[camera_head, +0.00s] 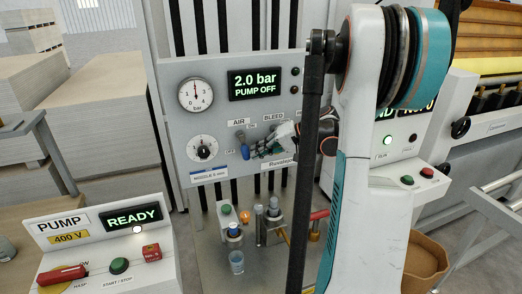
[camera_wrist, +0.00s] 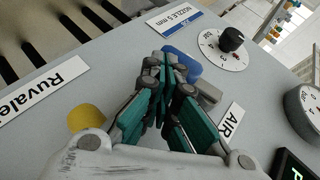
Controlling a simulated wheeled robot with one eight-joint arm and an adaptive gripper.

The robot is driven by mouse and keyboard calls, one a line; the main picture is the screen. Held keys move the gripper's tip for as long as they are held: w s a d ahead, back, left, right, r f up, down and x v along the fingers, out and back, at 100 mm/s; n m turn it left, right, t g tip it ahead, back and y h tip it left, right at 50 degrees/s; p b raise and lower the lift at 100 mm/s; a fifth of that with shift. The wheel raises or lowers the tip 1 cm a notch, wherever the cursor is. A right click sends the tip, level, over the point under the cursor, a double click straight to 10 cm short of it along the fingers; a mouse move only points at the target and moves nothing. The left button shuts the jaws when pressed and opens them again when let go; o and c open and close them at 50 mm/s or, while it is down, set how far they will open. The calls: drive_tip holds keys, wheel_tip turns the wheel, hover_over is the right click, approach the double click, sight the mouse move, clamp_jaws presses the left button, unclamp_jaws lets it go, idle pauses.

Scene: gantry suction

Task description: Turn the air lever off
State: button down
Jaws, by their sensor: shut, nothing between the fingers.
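The blue air lever (camera_head: 244,151) is on the grey panel under the AIR label (camera_head: 238,122). In the head view its handle points mostly down. My gripper (camera_head: 257,153) is just right of the lever there, its fingers closed together and empty. In the wrist view the blue lever (camera_wrist: 184,61) shows beyond my closed fingertips (camera_wrist: 166,66), which hide part of it. The AIR label (camera_wrist: 231,120) shows at the lower right. Whether the fingertips touch the lever I cannot tell.
A yellow knob (camera_wrist: 86,118) is beside my gripper in the wrist view. The nozzle dial (camera_head: 203,148) is left of the lever. The gauge (camera_head: 196,95) and a display (camera_head: 255,84) reading 2.0 bar, PUMP OFF are above. Fittings (camera_head: 273,209) stand below.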

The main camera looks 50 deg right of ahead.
drive_tip(key=shift+w+a+f, duration=0.15)
drive_tip(key=shift+a+f, duration=0.15)
idle(0.6)
drive_tip(key=v, duration=1.2)
idle(0.3)
